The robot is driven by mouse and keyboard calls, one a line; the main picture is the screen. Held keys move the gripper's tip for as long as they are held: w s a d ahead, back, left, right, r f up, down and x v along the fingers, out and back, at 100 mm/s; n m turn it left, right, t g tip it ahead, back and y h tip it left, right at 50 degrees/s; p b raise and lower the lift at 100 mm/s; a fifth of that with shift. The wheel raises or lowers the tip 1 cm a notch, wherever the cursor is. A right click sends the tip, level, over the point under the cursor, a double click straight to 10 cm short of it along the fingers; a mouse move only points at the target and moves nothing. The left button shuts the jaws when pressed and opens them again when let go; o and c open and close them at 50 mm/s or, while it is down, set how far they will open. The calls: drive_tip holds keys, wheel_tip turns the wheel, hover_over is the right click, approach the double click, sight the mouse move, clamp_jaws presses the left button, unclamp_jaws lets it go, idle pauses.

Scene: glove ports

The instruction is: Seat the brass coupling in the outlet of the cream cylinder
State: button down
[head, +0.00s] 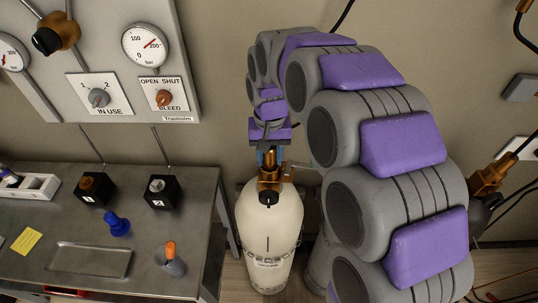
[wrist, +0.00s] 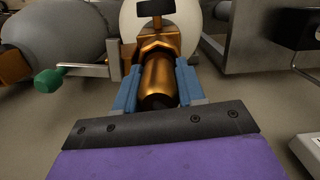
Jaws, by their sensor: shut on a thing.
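The cream cylinder (head: 268,235) stands upright on the floor right of the bench, with a brass valve (head: 270,183) on top. My gripper (head: 270,157) is over the valve, with my purple and grey arm curving in from the right. In the wrist view, my gripper (wrist: 158,90) has its blue fingers shut on the brass coupling (wrist: 157,80). The coupling's far end meets a brass hex part (wrist: 155,47) of the valve. They look in line and touching; how deep the coupling sits is hidden. The black valve knob (wrist: 155,8) is beyond.
The steel bench (head: 190,235) left of the cylinder bears two black blocks (head: 161,191), a blue knobbed piece (head: 117,224), a tray (head: 90,260) and a cup with an orange-handled tool (head: 170,262). A gauge panel (head: 115,60) is on the wall. A green-tipped lever (wrist: 48,80) is left of my fingers.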

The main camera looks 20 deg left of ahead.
drive_tip(key=c, duration=0.9)
unclamp_jaws()
drive_tip(key=shift+a, duration=0.1)
drive_tip(key=shift+c, duration=0.2)
drive_tip(key=shift+r, duration=0.1)
drive_tip(key=r+p, duration=0.1)
drive_tip(key=r, duration=0.7)
drive_tip(key=w+r+p, duration=0.1)
drive_tip(key=r, duration=0.2)
drive_tip(key=shift+a+r+p, duration=0.1)
drive_tip(key=shift+r+p, duration=0.2)
drive_tip(key=shift+r, duration=0.1)
